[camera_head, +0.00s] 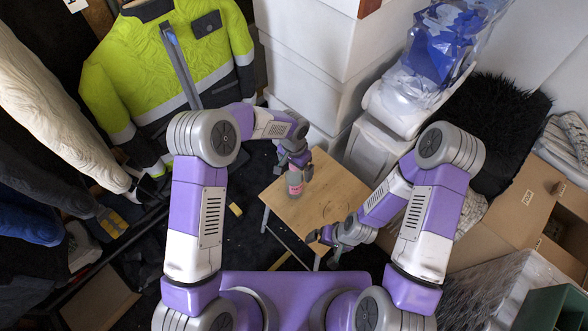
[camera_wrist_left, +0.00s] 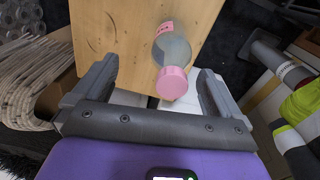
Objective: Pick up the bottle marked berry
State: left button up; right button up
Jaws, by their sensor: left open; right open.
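A bottle (camera_head: 295,183) with a pink cap and pink label stands on the small wooden table (camera_head: 335,188), near its left back part. In the left wrist view the clear grey bottle (camera_wrist_left: 174,50) shows its pink cap towards the camera, between the two fingers. Any word on its label is too small to read. My left gripper (camera_head: 297,168) is open around or just above the bottle, not closed on it; it also shows in the left wrist view (camera_wrist_left: 155,95). My right gripper (camera_head: 325,237) is open and empty near the table's front edge.
White cabinets (camera_head: 310,60) stand behind the table. Cardboard boxes (camera_head: 530,210) are at the right. A yellow-green jacket (camera_head: 165,60) hangs at the back left. The right part of the tabletop is clear.

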aim_at(294, 179)
pick_arm(q)
jog(key=shift+w+d+r, duration=0.2)
jog(key=shift+w+r, duration=0.4)
jog(key=shift+w, duration=0.2)
jog(key=shift+w+y, duration=0.3)
notch_tip(294, 179, down, 2)
jog(key=shift+s+a+f+b, duration=0.1)
jog(key=shift+f+b, duration=0.05)
jog(key=shift+b, duration=0.4)
jog(key=f, duration=0.1)
jog(key=f+b, duration=0.1)
jog(key=f, duration=0.2)
jog(key=shift+s+a+f+b, duration=0.1)
jog(key=shift+a+f+b, duration=0.2)
jog(key=shift+f+b, duration=0.1)
pick_arm(e)
jog(key=f, duration=0.2)
jog(key=shift+w+f, duration=0.35)
jog(key=shift+f, duration=0.05)
pick_arm(q)
jog(key=shift+r, duration=0.1)
jog(key=c, duration=1.4)
